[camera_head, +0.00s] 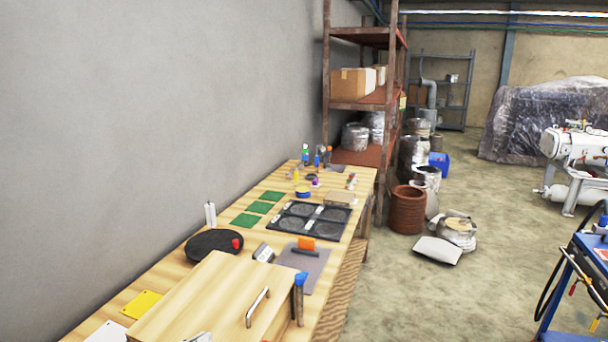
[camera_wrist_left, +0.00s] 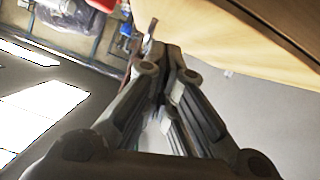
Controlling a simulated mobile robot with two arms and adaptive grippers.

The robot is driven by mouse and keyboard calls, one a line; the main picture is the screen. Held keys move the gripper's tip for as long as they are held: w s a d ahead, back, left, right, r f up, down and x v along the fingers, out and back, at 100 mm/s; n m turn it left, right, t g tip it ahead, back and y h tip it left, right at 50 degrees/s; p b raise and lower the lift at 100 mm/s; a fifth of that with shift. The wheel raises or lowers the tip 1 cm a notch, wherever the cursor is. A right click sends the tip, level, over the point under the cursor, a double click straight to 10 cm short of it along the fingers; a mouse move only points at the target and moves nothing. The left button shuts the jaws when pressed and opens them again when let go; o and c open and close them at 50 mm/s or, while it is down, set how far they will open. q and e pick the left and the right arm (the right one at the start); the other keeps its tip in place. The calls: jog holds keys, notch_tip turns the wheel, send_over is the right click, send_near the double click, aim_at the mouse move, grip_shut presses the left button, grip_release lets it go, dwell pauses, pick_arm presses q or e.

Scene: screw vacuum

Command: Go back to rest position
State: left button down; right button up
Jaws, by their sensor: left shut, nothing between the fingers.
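My left gripper (camera_wrist_left: 165,55) fills the middle of the left wrist view. Its two fingers are together at the tips, with nothing between them. A pale wooden surface (camera_wrist_left: 225,35) lies just beyond and to the right of the fingertips; I cannot tell whether they touch it. In the head view, a small grey piece at the bottom edge may be part of this gripper, but too little shows to be sure. My right gripper is in neither view.
A long wooden workbench (camera_head: 328,240) runs along the grey wall. On it are a wooden box with a metal handle (camera_head: 205,300), a black round pad (camera_head: 205,246), green plates (camera_head: 259,207) and a black tray (camera_head: 345,213). A blue cart (camera_head: 585,260) stands right.

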pick_arm(q)
jog(key=s+f+g+y, duration=0.3)
jog(key=s+f+g, duration=0.3)
jog(key=s, duration=0.8)
jog(key=s+f+g+y, duration=0.25)
jog(key=s+f, duration=0.65)
jog(key=s, duration=0.6)
notch_tip(320, 180, down, 26)
jog(key=r+g, duration=0.1)
jog(key=g, duration=0.1)
jog(key=s+a+f, duration=0.1)
jog(key=s+f, duration=0.7)
jog(key=f, duration=0.1)
jog(key=s+a+f, duration=0.2)
jog(key=s+f, duration=0.7)
jog(key=shift+a+m+g+b, duration=0.25)
jog(key=shift+m+g+b, duration=0.05)
jog(key=shift+g+b, duration=0.15)
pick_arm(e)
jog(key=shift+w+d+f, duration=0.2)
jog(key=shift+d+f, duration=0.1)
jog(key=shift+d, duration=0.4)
pick_arm(q)
jog(key=shift+s, duration=0.1)
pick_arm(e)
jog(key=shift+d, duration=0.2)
